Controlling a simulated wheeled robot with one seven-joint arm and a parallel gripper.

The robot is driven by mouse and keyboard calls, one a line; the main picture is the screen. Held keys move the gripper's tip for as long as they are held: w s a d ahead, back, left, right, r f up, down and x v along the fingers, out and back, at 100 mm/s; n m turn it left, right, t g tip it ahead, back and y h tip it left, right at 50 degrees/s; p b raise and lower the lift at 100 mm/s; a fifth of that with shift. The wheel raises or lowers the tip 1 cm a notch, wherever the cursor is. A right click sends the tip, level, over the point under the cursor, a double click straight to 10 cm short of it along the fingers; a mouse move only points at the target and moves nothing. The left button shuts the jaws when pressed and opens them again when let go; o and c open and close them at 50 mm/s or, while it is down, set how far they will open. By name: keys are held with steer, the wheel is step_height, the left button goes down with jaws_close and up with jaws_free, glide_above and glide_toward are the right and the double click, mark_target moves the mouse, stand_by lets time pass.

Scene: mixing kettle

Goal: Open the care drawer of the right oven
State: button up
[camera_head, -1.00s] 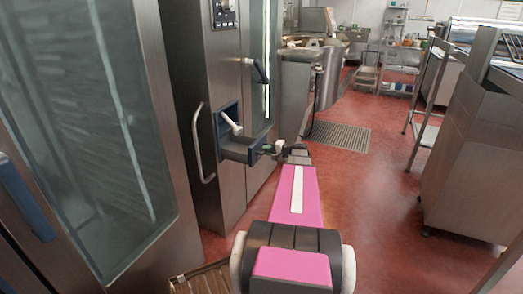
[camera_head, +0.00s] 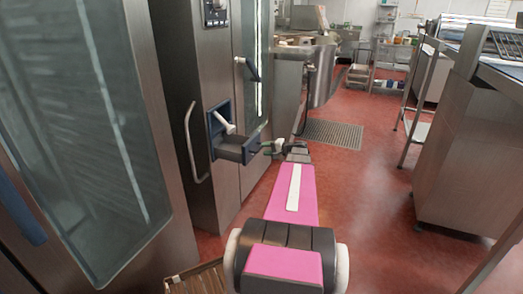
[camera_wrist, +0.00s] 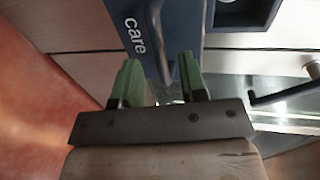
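The blue-grey care drawer (camera_head: 236,148) of the right oven stands out from its blue-framed recess (camera_head: 213,122) in the head view. In the wrist view, its blue front (camera_wrist: 190,22) carries the word "care", and a narrow blue grip (camera_wrist: 158,38) runs down from it. My gripper (camera_wrist: 160,72) has its green fingers apart, one on each side of the grip's lower end. Whether they press on it cannot be told. In the head view, my gripper (camera_head: 268,148) is just right of the drawer's front end, mostly small and partly hidden by my wrist.
The left oven's glass door (camera_head: 80,130) fills the left side. A curved vertical handle (camera_head: 193,145) is beside the drawer, and a dark door handle (camera_head: 247,68) is above it. Red floor (camera_head: 370,200) is clear to the right, up to a steel cabinet (camera_head: 465,150).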

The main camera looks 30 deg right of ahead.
steer(key=v, duration=0.7)
steer(key=shift+s, duration=0.15)
steer(key=s+a+f+n+g+h, duration=0.1)
steer(key=s+a+f+n+g, duration=0.2)
steer(key=a, duration=0.8)
steer(key=a+f+n+g+h, duration=0.1)
steer(key=a+f+g+h, duration=0.2)
steer(key=a, duration=0.7)
steer(key=s+a+f+n+g, duration=0.25)
steer(key=a+f+g, duration=0.2)
steer(key=a, duration=0.65)
steer(key=s+a+n+g+h, duration=0.1)
steer(key=s+a+n+h, duration=0.3)
steer(key=a, duration=0.4)
steer(key=shift+s+a+g+h, duration=0.3)
steer(key=shift+s+g+h, duration=0.05)
steer(key=shift+s+h, duration=0.45)
